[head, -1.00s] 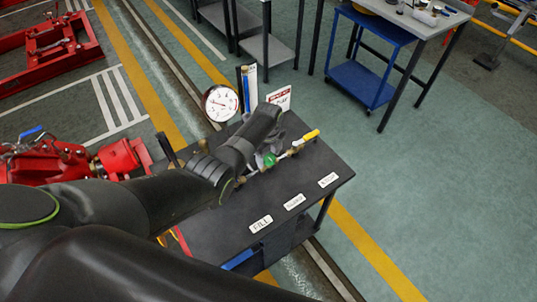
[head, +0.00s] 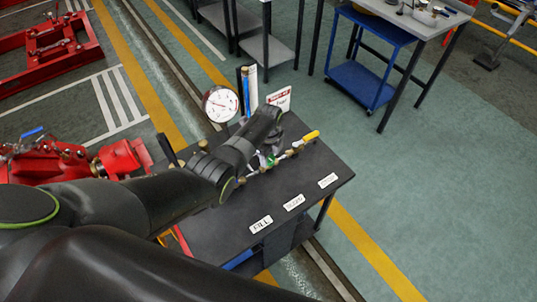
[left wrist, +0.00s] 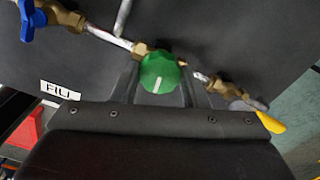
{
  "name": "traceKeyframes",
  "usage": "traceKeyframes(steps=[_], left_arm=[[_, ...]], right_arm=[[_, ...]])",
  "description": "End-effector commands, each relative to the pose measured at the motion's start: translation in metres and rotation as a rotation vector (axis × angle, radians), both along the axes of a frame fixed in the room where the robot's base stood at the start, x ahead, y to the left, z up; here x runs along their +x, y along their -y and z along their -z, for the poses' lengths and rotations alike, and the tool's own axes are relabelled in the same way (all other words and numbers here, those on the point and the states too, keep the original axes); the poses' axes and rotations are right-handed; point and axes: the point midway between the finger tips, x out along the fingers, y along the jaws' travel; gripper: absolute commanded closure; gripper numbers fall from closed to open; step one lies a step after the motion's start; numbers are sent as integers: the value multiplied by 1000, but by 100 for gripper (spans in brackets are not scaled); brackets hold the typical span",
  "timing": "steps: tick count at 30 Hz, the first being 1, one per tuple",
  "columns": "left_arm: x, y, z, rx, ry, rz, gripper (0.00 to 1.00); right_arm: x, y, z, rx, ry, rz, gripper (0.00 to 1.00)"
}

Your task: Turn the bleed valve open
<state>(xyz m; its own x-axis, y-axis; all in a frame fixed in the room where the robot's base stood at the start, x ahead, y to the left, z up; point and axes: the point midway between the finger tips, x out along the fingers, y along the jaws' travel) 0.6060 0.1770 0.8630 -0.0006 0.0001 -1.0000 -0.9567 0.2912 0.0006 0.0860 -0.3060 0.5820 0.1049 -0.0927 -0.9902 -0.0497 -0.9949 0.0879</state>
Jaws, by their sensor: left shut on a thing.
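The green round knob (left wrist: 158,75) of the middle valve, with a white line on its face, sits on a brass fitting in the pipe over the black bench. In the left wrist view the white line runs nearly straight up, tilted a little right. My left gripper (left wrist: 158,88) has one finger on each side of the knob and is shut on it. In the head view the knob (head: 270,160) is mostly hidden by my left wrist and gripper (head: 272,152). My right gripper is not in view.
A blue-handled valve (left wrist: 33,17) and a yellow-handled valve (left wrist: 270,122) flank the knob on the same pipe. A pressure gauge (head: 220,104) and a sign (head: 279,97) stand behind. The bench top (head: 225,225) is bare in front, apart from labels such as FILL (head: 261,224).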

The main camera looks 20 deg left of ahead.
Motion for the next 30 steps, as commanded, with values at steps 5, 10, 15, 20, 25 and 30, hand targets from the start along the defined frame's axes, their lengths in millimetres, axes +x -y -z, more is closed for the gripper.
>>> traceKeyframes(steps=[5, 10, 15, 20, 25, 30], left_arm=[[0, 0, -2, 0, 1, -156, 83], [0, 0, -2, 0, 1, -318, 83], [0, 0, -2, 0, 1, -479, 83], [0, 0, -2, 0, 1, -631, 83], [0, 0, -1, 0, 1, -792, 83], [0, 0, -2, 0, 1, -954, 83]], right_arm=[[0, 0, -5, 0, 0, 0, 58], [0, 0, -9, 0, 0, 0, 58], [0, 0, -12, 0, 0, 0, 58], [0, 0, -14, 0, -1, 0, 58], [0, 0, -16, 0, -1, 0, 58], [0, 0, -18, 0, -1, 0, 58]])
